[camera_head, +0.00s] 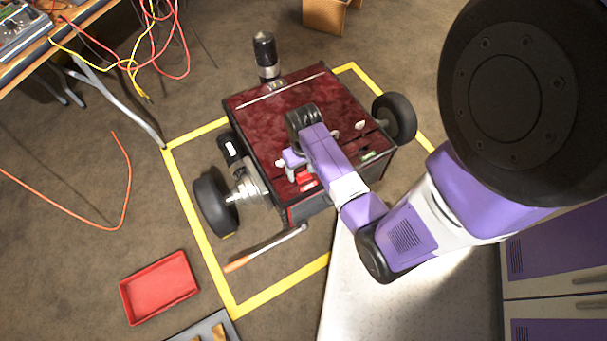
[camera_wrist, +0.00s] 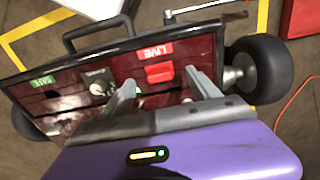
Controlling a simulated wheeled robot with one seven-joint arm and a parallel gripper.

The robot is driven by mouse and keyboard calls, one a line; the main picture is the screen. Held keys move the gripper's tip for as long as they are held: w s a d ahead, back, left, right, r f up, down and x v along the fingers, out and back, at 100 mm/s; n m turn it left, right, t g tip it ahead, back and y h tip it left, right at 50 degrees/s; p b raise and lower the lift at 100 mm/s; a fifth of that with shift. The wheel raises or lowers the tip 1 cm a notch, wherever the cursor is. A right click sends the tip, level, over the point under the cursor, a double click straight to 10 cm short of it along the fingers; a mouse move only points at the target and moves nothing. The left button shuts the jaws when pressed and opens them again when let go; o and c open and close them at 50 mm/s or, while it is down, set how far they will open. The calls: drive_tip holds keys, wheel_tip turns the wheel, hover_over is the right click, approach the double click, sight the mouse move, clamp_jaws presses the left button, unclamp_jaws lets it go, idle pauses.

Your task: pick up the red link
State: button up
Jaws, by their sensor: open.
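The red link (camera_wrist: 160,73) is a small red block on the dark red top panel of the wheeled cart (camera_wrist: 62,103). It sits right beside a red LIVE label (camera_wrist: 153,52) in the wrist view. My gripper (camera_wrist: 160,80) is open, with one finger on each side of the link in that view. I cannot tell how far above the panel the fingertips are. In the head view the link (camera_head: 304,176) shows as a red spot beside my gripper (camera_head: 291,168), over the cart's near part.
A green SAFE label (camera_wrist: 42,81) and a dark knob (camera_wrist: 97,83) are on the panel. A black handle (camera_wrist: 98,34) rises at its edge. Yellow tape (camera_head: 186,205) surrounds the cart. A red tray (camera_head: 160,288) and an orange-handled tool (camera_head: 237,264) lie on the floor.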

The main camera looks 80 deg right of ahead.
sight(304, 174)
wheel_tip(304, 174, down, 4)
drive_tip(key=shift+r+b, duration=0.2)
drive_tip(key=shift+b, duration=0.35)
drive_tip(key=c, duration=1.5)
drive_tip(key=shift+r, duration=0.1)
drive_tip(key=shift+r, duration=0.1)
